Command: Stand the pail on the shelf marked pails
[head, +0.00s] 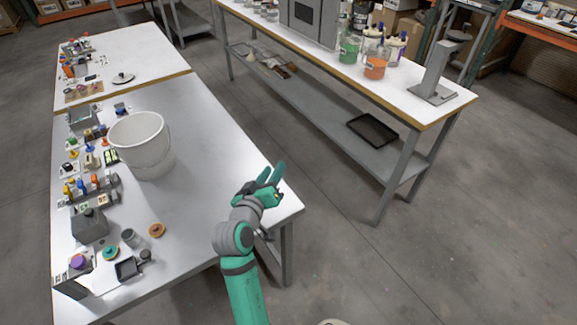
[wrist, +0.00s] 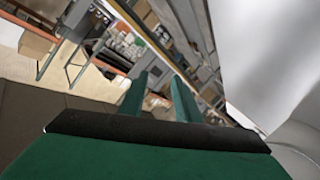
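A white, open-topped pail (head: 150,155) stands upright on the near left table, toward its middle, and looks empty. A thin wire handle hangs at its side. My gripper (head: 272,172) is to the right of the pail, by the table's right edge, apart from it and empty. Its two green fingers are spread, with a gap between them in the wrist view (wrist: 158,98). I can read no label marked pails in either view. A grey lower shelf (head: 322,112) runs under the right bench; I cannot tell whether it is the marked one.
The near table (head: 205,120) has clear room right of the pail; small tools and containers line its left side. The right bench holds bottles, an orange container (head: 375,67) and a grey stand (head: 435,75). A black tray (head: 372,131) lies on its lower shelf. Open floor separates the tables.

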